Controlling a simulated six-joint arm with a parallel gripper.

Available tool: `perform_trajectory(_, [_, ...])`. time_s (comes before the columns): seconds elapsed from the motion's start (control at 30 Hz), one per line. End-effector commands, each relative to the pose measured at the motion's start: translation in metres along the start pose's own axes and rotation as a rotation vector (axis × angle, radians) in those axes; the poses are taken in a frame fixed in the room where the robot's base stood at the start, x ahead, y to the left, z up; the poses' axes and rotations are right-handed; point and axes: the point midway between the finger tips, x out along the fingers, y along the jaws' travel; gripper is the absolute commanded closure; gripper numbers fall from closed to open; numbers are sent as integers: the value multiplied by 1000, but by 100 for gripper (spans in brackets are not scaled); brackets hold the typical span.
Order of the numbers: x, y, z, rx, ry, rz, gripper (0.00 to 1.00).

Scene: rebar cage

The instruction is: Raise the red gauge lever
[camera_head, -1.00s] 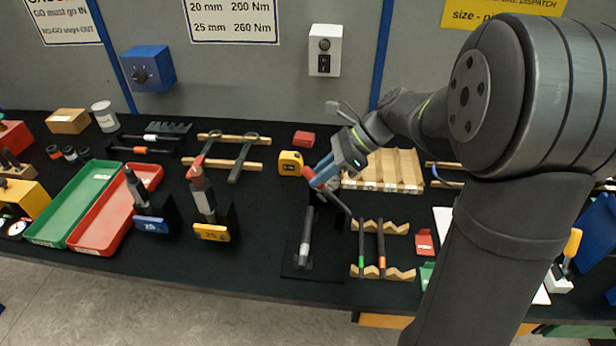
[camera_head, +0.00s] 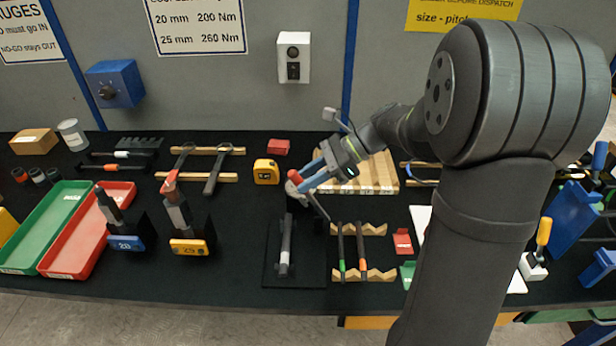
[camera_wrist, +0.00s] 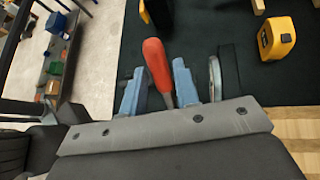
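The red gauge lever's handle (camera_head: 295,176) shows at the fixture in the middle of the bench. In the wrist view the red handle (camera_wrist: 157,66) leans between the two blue fingers of my gripper (camera_wrist: 160,88). A gap shows on the handle's left side; the right finger is very close to it, and contact cannot be told. My gripper (camera_head: 318,176) reaches in from the right in the head view, fingers around the handle. A pale round part (camera_head: 292,189) of the gauge shows below the handle. The lever's lower end is hidden.
A grey bar (camera_head: 286,247) lies on a black plate in front. Wooden racks (camera_head: 376,276) with rods stand at its right. A yellow tape measure (camera_head: 266,171) and red block (camera_head: 279,146) lie behind. A yellow-based stand (camera_head: 188,247) is to the left.

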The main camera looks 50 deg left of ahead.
Motion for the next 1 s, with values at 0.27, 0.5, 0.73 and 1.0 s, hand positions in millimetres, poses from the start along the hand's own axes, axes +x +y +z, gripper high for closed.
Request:
perform_trajectory(0.27, [0,0,0,0,0,0,59])
perform_trajectory(0.5, [-15,0,0,0,-1,-2,59])
perform_trajectory(0.73, [-67,-1,0,0,1,-6,59])
perform_trajectory(1.0, [-132,-1,-1,0,1,-4,59])
